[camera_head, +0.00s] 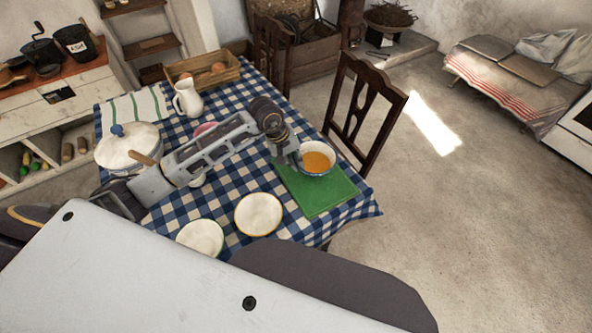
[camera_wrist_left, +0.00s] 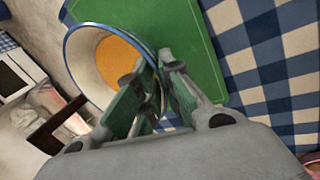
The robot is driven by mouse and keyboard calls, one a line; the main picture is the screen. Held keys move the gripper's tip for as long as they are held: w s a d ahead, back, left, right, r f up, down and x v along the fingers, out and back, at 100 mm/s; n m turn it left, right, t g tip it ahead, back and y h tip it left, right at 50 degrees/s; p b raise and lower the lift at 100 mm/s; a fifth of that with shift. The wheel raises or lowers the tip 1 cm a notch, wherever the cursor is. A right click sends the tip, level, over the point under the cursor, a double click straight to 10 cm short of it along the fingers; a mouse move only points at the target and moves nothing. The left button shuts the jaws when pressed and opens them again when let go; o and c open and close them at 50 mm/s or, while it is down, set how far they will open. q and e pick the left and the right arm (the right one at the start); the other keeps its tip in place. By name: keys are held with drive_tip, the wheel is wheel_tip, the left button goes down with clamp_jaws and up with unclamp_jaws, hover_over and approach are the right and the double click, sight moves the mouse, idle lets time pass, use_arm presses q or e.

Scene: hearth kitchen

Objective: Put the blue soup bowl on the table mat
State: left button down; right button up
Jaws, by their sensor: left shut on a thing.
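The soup bowl (camera_head: 317,158) is white with a blue rim and holds orange soup. It also shows in the left wrist view (camera_wrist_left: 92,70). My left gripper (camera_head: 299,159) is shut on the bowl's rim at its left side, with the rim between the fingers (camera_wrist_left: 155,75). The bowl looks level and overlaps the far end of the green table mat (camera_head: 318,193); I cannot tell whether it touches the mat or hangs just above it. The mat (camera_wrist_left: 180,35) lies flat near the table's right corner. My right gripper is not in view.
The table has a blue checked cloth (camera_head: 222,205). Two plates (camera_head: 258,214) (camera_head: 201,237) lie left of the mat. A lidded pot (camera_head: 128,146), a white jug (camera_head: 187,99) and a wooden crate (camera_head: 203,73) stand farther left and back. A chair (camera_head: 363,110) stands close behind the bowl.

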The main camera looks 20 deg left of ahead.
use_arm(q)
drive_tip(key=shift+f, duration=0.3)
drive_tip(key=shift+f+b, duration=0.4)
drive_tip(key=shift+f, duration=0.75)
drive_tip(key=shift+f+b, duration=0.4)
drive_tip(key=shift+f, duration=0.1)
drive_tip(key=c, duration=1.7)
unclamp_jaws()
drive_tip(key=shift+f, duration=0.1)
drive_tip(key=shift+o, duration=0.7)
drive_tip(key=shift+p+v, duration=0.65)
drive_tip(key=shift+v, duration=0.6)
drive_tip(key=p+v, duration=0.3)
drive_tip(key=v, duration=0.6)
drive_tip(key=shift+p, duration=0.35)
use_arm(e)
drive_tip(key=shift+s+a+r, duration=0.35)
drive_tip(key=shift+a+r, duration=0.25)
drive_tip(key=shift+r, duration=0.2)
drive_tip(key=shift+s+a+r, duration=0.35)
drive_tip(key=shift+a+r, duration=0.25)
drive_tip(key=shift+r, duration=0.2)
